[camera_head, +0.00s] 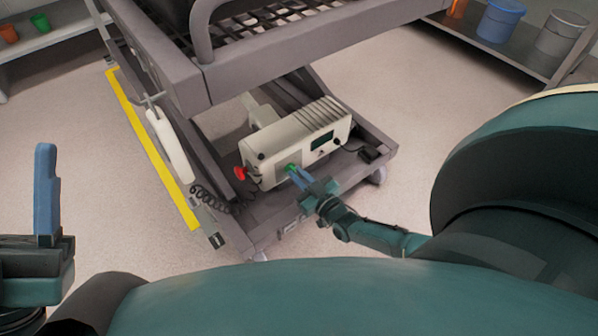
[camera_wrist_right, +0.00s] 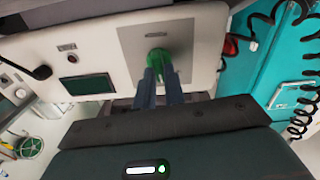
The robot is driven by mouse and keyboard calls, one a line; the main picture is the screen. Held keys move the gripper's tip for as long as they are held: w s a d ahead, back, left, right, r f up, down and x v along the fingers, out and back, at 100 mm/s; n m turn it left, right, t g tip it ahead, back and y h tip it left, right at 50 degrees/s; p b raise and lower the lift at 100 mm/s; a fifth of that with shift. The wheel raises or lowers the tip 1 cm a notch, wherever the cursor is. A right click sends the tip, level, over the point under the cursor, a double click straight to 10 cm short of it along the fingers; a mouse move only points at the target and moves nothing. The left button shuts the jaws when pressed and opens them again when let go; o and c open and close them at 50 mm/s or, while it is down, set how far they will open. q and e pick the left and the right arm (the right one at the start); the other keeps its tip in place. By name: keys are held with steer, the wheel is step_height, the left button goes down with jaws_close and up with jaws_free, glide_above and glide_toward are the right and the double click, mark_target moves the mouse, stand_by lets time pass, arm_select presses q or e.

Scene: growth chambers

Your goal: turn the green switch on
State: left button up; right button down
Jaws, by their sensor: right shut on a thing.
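The green switch (camera_head: 291,168) is on the front face of a cream control box (camera_head: 272,150) low on the cart's base. In the right wrist view the green switch (camera_wrist_right: 158,60) is a round knob on a grey plate. My right gripper (camera_head: 294,174) is at the switch, and its blue fingers are shut on it; the fingers also show in the wrist view (camera_wrist_right: 158,80). The fingers hide part of the knob, and I cannot tell its setting. My left gripper (camera_head: 46,195) is at the far left, away from the box, with only one blue finger clearly visible.
A red knob (camera_head: 240,173) sits left of the green switch. The box has a dark display (camera_head: 322,141). A white handset (camera_head: 172,145) with a coiled cord (camera_head: 212,198) hangs on the cart. The cart's grey platform (camera_head: 260,70) overhangs behind. Shelves with buckets (camera_head: 500,20) stand at back right.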

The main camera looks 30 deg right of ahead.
steer(key=shift+d+f+m, duration=0.1)
steer(key=shift+d+m, duration=0.05)
steer(key=shift+m, duration=2.4)
steer(key=shift+d+m, duration=0.1)
steer(key=shift+m, duration=2.45)
steer(key=c, duration=1.5)
jaws_free()
arm_select(q)
steer(key=shift+r, duration=0.1)
steer(key=f+n+y+p, duration=0.1)
steer(key=n+y, duration=0.1)
steer(key=f+n+y+p, duration=0.1)
steer(key=f+n, duration=0.1)
steer(key=f+n+y+p, duration=0.1)
steer(key=y+p, duration=0.1)
steer(key=shift+w+d+f+n+y, duration=0.2)
steer(key=shift+w+f+n+y, duration=0.1)
steer(key=shift+w+f+n, duration=0.1)
arm_select(e)
steer(key=s, duration=0.8)
steer(key=s+d, duration=0.1)
steer(key=s, duration=0.4)
steer(key=shift+s, duration=0.1)
